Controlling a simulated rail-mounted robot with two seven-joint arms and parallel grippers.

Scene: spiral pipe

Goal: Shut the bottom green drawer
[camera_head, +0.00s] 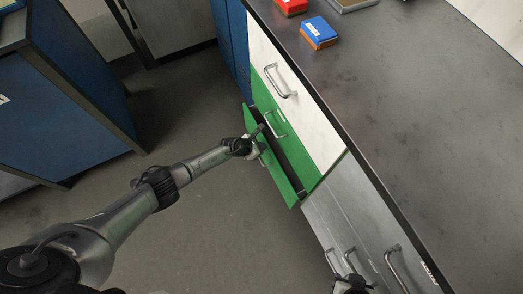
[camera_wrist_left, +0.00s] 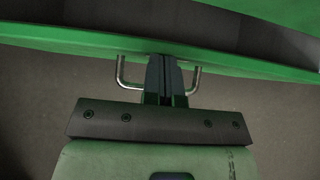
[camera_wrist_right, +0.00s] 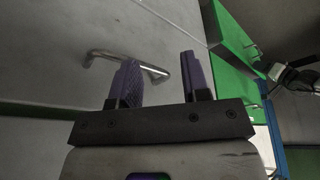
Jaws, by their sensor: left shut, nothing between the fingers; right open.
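The bottom green drawer (camera_head: 284,185) stands partly open in the head view, its front panel out from the cabinet and its dark inside showing. In the left wrist view, the drawer front (camera_wrist_left: 60,40) runs across the top with its metal handle (camera_wrist_left: 121,74). My left gripper (camera_head: 260,137) is shut and empty at the drawer front. In its wrist view, the closed fingers (camera_wrist_left: 164,62) lie between the two ends of the handle and hide its middle. My right gripper (camera_wrist_right: 160,75) is open and empty, near a grey drawer front; in the head view it shows at the bottom edge.
A closed green drawer (camera_head: 293,132) with a handle is above the open one. A white drawer (camera_head: 290,85) is higher up. Grey drawers (camera_head: 350,205) with handles are at the right. The dark countertop (camera_head: 430,110) holds a blue box (camera_head: 319,29).

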